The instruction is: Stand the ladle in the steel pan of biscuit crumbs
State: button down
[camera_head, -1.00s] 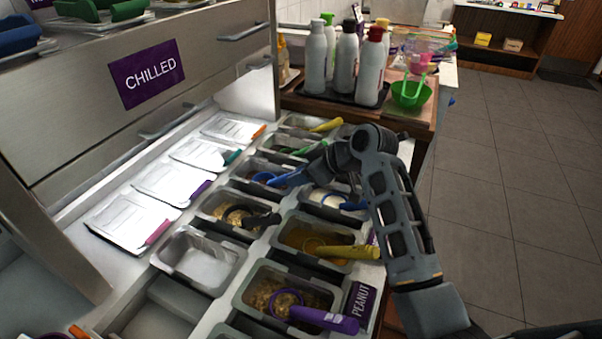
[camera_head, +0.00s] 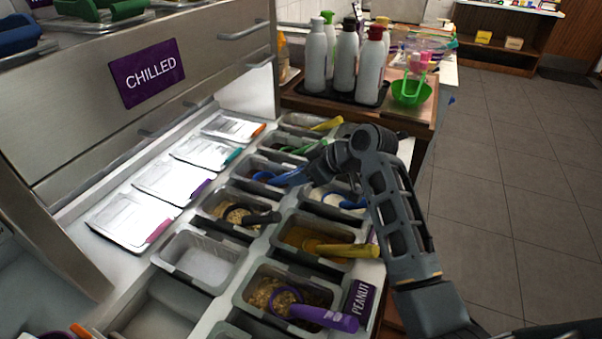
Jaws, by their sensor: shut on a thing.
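My gripper (camera_head: 312,168) is at the middle of the pan rows, seen small and partly from behind. It is shut at the end of the handle of a blue ladle (camera_head: 288,178); its fingertips are hard to make out. The ladle's bowl is low at a steel pan (camera_head: 240,178) with dark contents; I cannot tell whether it touches them. A nearer pan (camera_head: 203,227) holds tan crumbs and a black-handled ladle (camera_head: 262,218). I cannot tell for sure which pan holds the biscuit crumbs.
Pans with a purple ladle (camera_head: 325,318), a yellow ladle (camera_head: 345,251) and another blue handle (camera_head: 352,204) stand close by. A pale, empty-looking pan (camera_head: 200,258) is at the near left. Bottles (camera_head: 345,62) stand behind on a black tray. The chilled cabinet (camera_head: 75,110) rises at left.

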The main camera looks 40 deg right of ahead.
jog(key=c, duration=0.7)
grip_release()
jog(key=shift+c, duration=0.2)
jog(key=shift+o, duration=0.5)
jog(key=o, duration=0.3)
jog(key=shift+r, duration=0.15)
jog(key=shift+r+p, duration=2.4)
jog(key=shift+r, duration=0.2)
jog(key=shift+r+p, duration=0.55)
jog(key=shift+r, duration=0.7)
jog(key=shift+s+d, duration=0.1)
